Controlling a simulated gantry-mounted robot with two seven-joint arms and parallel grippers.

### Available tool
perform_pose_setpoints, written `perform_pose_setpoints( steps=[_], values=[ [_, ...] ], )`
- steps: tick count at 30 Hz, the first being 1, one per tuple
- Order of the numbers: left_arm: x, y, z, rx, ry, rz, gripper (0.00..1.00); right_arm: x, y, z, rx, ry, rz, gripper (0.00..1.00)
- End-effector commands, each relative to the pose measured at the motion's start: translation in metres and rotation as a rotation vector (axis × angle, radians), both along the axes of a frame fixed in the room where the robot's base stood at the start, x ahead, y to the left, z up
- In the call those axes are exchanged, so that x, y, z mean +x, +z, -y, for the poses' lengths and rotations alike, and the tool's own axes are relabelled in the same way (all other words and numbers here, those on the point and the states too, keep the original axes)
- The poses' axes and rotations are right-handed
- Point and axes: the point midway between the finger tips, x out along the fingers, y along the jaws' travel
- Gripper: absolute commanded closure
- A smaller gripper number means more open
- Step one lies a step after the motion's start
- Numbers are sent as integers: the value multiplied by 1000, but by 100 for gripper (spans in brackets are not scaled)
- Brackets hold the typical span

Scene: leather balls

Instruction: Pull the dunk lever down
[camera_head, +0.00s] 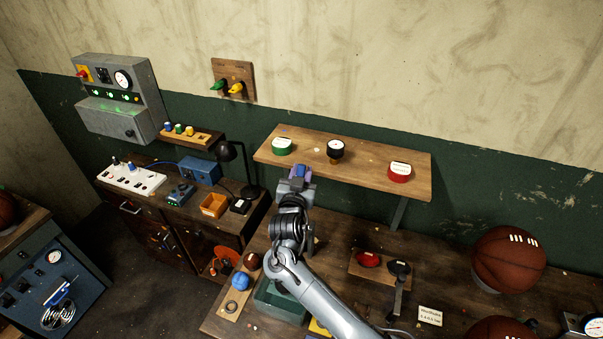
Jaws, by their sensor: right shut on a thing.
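My right arm comes in from the bottom middle, and its gripper (299,172) is at the front left edge of the wall shelf. The gripper is shut on a small purple-blue piece; the fingers hide most of it, and I cannot tell whether it is the dunk lever's grip. A dark green tank (268,302) stands on the bench below, partly hidden behind my arm. An upright black-topped handle (399,268) stands on the bench right of my arm, apart from the gripper. My left gripper is not in view.
The wooden shelf (375,163) carries green, black and red round items. A blue ball (240,281) lies left of the tank. A large brown leather ball (508,259) sits at the right. A black lamp (228,151) stands on the left cabinet. The wall above the shelf is clear.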

Motion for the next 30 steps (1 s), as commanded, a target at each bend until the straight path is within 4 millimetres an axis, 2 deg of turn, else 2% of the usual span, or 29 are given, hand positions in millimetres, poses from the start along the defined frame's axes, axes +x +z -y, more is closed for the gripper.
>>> perform_pose_setpoints(
  steps=[5, 11, 21, 30],
  values=[
    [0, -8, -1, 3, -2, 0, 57, -13, -6, -7, -18, 1, 43, 100],
    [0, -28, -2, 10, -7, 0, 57, -44, -19, -21, -67, 1, 150, 100],
    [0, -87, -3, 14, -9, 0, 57, -104, -52, -48, -174, -2, 380, 100],
    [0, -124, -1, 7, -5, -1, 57, -135, -72, -62, -238, -3, 513, 100]
  ],
)
